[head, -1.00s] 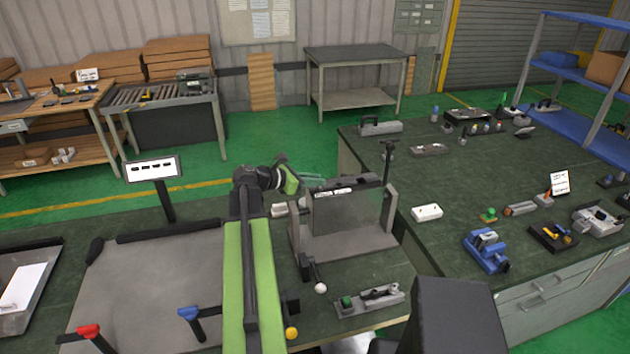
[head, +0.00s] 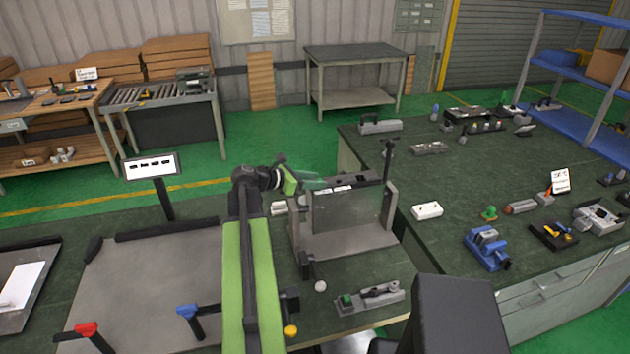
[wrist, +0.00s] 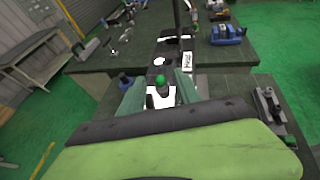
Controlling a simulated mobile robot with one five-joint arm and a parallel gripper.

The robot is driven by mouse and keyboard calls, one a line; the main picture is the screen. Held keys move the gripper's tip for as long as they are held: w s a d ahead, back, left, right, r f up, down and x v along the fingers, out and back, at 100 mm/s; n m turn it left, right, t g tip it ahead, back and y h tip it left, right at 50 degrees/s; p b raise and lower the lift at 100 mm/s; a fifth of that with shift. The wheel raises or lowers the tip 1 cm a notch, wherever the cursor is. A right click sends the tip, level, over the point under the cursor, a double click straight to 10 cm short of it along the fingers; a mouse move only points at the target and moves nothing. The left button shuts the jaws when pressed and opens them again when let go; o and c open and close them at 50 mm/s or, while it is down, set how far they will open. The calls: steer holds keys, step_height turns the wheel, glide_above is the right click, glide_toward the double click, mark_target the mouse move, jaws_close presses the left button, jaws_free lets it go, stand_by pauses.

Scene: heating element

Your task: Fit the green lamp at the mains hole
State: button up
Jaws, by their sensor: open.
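A green round-topped lamp (wrist: 160,81) shows in the wrist view between the fingertips of my gripper (wrist: 160,92). The fingers stand apart on either side of it, with a white surface behind. I cannot tell whether the lamp sits in a hole. In the head view my gripper (head: 318,184) is at the upper left of the grey upright panel (head: 345,212), by its top strip with white labels. The lamp is not clear there, and the mains hole cannot be picked out. The labels also show in the wrist view (wrist: 186,58), too small to read.
A holder with a green part (head: 368,299) lies in front of the panel. A green-topped piece (head: 490,212) and a blue vise (head: 487,248) stand on the right bench. A dark post (head: 389,160) rises at the panel's right end.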

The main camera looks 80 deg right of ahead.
steer(key=p+v, duration=0.6)
steer(key=v, duration=1.1)
